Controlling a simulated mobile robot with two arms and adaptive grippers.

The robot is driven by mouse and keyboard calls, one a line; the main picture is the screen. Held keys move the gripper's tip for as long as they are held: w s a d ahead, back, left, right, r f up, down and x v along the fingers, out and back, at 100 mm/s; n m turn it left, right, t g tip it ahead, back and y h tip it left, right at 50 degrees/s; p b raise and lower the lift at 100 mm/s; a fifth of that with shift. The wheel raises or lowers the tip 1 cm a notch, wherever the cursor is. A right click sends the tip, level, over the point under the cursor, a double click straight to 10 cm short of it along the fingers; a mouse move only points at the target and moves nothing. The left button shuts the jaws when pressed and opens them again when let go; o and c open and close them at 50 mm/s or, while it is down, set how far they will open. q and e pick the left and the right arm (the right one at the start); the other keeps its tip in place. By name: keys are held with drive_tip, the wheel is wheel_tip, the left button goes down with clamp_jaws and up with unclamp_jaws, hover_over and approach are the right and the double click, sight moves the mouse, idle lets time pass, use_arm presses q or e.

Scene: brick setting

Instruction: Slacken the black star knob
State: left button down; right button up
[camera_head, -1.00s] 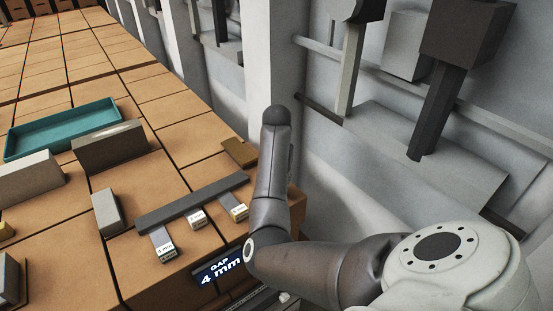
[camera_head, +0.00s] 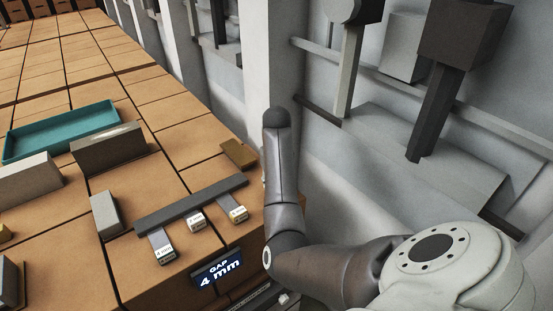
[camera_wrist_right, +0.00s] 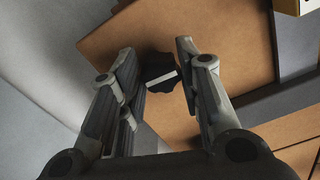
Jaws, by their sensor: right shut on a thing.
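The black star knob (camera_wrist_right: 161,73) shows in the right wrist view, with a pale bar mark on its face, against a brown block face. A blue display (camera_head: 218,268) on the bench's front reads "GAP 4 mm". My left gripper is not in view.
A dark bar (camera_head: 192,205) with several labelled gauge tabs lies on the tiled bench near the arm. Grey blocks (camera_head: 107,214) and a teal tray (camera_head: 62,130) stand to the left. A grey wall with dark and pale fixtures rises close on the right.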

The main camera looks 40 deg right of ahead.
drive_tip(key=shift+w+d+r, duration=0.1)
drive_tip(key=o, duration=1)
drive_tip(key=shift+w+r, duration=0.1)
drive_tip(key=shift+r, duration=0.45)
drive_tip(key=shift+a+r, duration=0.2)
drive_tip(key=shift+r, duration=0.45)
wheel_tip(320, 180, up, 10)
drive_tip(key=shift+d+f, duration=0.15)
drive_tip(key=shift+f, duration=0.1)
drive_tip(key=shift+s+f, duration=0.1)
drive_tip(key=shift+s, duration=0.1)
